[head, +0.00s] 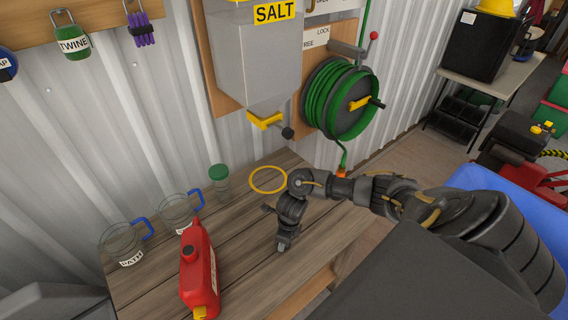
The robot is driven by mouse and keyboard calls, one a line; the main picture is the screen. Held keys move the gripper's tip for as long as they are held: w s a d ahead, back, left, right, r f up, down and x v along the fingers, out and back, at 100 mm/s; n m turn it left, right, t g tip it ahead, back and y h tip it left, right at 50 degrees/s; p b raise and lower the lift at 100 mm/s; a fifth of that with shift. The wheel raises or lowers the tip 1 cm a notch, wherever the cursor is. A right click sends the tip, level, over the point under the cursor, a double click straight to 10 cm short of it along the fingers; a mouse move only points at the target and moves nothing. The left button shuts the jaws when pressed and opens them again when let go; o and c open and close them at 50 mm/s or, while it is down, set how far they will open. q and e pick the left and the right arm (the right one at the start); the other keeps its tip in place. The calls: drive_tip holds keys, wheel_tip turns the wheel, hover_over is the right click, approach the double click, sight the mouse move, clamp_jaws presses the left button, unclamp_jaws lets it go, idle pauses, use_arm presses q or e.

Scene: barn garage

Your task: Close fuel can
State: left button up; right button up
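The red fuel can (203,268) stands on the wooden workbench (245,243), near the lower middle of the head view. A dark round part (190,250) shows on its upper side. A yellow part (200,313) shows at its near end, partly cut off by the picture's bottom edge. My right gripper (283,242) is low over the bench, to the right of the can and apart from it. Its fingers are small and dark, and I cannot tell whether they are open. My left gripper is out of view.
Two clear containers with blue handles (180,211) (125,242) and a green-lidded jar (219,181) stand behind the can. A yellow ring (268,179) lies at the back. A salt dispenser (258,55) and green hose reel (340,100) hang above. Bench between can and gripper is clear.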

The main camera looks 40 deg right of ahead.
drive_tip(key=s+a+r+p, duration=0.3)
drive_tip(key=s+a+r, duration=0.3)
drive_tip(key=s+r, duration=0.5)
drive_tip(key=shift+s+a+r+p, duration=0.35)
drive_tip(key=shift+s+a, duration=0.05)
drive_tip(key=shift+s, duration=0.25)
drive_tip(key=w+a+r+n+g+b, duration=0.1)
drive_tip(key=w+a+r+n+b, duration=0.1)
drive_tip(key=w+r+n+b, duration=0.3)
drive_tip(key=w+a+r+n+g+b, duration=0.1)
drive_tip(key=w+a+r+n+b, duration=0.2)
drive_tip(key=n, duration=1.1)
drive_tip(key=w+r+b, duration=0.2)
drive_tip(key=w+r, duration=0.2)
drive_tip(key=w, duration=0.1)
drive_tip(key=shift+r, duration=0.25)
drive_tip(key=shift+s, duration=0.1)
